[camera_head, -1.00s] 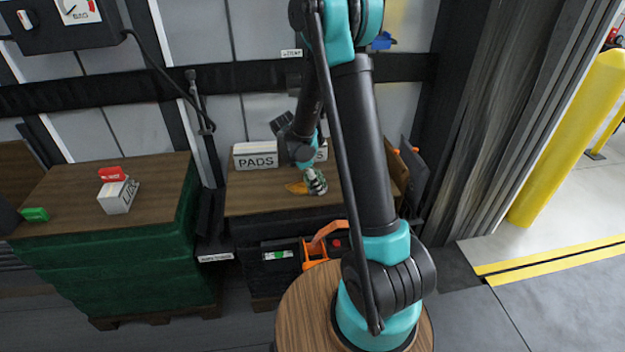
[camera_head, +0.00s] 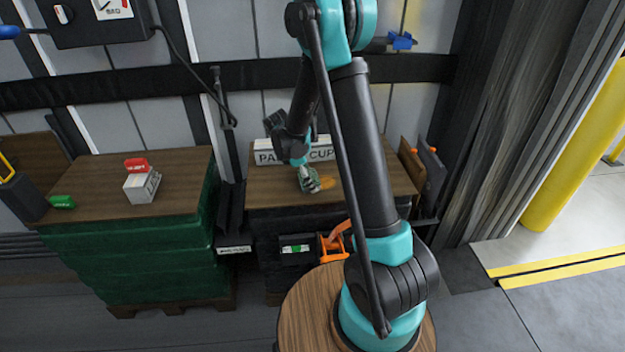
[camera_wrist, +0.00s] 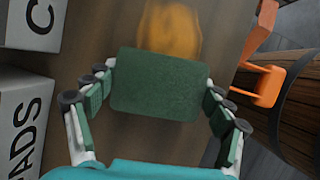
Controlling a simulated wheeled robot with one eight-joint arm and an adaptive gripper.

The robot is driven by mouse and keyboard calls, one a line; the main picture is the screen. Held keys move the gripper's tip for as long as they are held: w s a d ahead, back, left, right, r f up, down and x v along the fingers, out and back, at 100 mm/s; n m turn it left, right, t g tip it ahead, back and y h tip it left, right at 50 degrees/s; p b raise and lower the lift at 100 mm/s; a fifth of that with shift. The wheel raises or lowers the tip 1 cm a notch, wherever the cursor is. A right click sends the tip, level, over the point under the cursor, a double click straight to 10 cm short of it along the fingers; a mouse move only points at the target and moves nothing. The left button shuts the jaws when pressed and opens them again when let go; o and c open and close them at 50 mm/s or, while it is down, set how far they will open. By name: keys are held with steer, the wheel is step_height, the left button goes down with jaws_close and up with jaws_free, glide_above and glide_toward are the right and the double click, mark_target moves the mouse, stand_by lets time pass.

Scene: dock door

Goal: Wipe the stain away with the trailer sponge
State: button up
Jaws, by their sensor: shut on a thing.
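My gripper (camera_head: 309,184) is low over the right-hand wooden-topped bench (camera_head: 365,180). In the wrist view its two fingers (camera_wrist: 160,97) are shut on a dark green, flat rectangular sponge (camera_wrist: 158,84), one finger at each side. An orange-brown stain (camera_wrist: 172,30) lies on the bench top just beyond the sponge's far edge, and the sponge may cover part of it. In the head view the stain (camera_head: 327,184) shows just right of my gripper. I cannot tell whether the sponge touches the wood.
White boxes marked PADS (camera_head: 270,152) and CUPS (camera_head: 322,150) stand behind my gripper. An orange-handled item (camera_head: 335,238) sits at the bench front. A left bench (camera_head: 95,185) holds a small white box (camera_head: 142,186), a red item (camera_head: 136,165) and a green item (camera_head: 62,202).

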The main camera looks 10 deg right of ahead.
steer(key=shift+a, duration=0.45)
steer(key=shift+a+r, duration=0.2)
steer(key=shift+a, duration=0.4)
step_height(320, 180, up, 3)
steer(key=shift+d+f, duration=0.1)
steer(key=shift+f, duration=0.05)
steer(key=shift+r, duration=2.65)
